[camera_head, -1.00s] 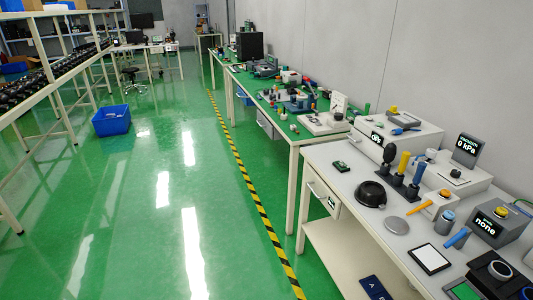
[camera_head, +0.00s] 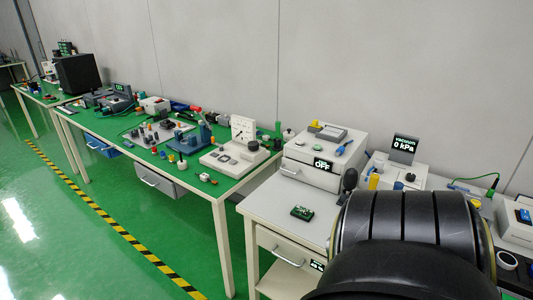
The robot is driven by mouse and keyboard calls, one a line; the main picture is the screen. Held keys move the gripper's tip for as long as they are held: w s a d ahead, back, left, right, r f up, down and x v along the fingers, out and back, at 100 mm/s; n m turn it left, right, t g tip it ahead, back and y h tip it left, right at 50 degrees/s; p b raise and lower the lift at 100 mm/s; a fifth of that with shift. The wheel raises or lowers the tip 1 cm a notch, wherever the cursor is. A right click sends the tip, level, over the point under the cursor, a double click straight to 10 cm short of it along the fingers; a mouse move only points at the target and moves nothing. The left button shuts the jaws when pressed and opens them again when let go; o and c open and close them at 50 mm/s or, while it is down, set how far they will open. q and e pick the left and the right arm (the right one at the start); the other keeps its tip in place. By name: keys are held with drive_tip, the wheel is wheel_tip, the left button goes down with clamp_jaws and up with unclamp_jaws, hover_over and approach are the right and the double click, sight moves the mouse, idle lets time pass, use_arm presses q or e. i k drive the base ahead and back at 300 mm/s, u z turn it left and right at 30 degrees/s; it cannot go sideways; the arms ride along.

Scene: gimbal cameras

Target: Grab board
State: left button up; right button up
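The board is most likely the small dark green circuit board (camera_head: 302,212), lying flat on the left part of the white-topped table (camera_head: 268,203). Nothing touches it and its top is in full view. A large black part of my own arm fills the lower right and hides much of that table. Neither of my grippers shows.
A white box unit reading "OFF" (camera_head: 322,166) stands behind the board. A "vacuum 0 kPa" display (camera_head: 403,148) is further right. To the left is a green-topped bench (camera_head: 128,148) crowded with tools. Open green floor with a striped line (camera_head: 115,224) lies in front.

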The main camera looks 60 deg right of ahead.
sight(299, 212)
drive_tip(key=z, duration=0.9)
drive_tip(key=i, duration=1.25)
drive_tip(key=z, duration=1.3)
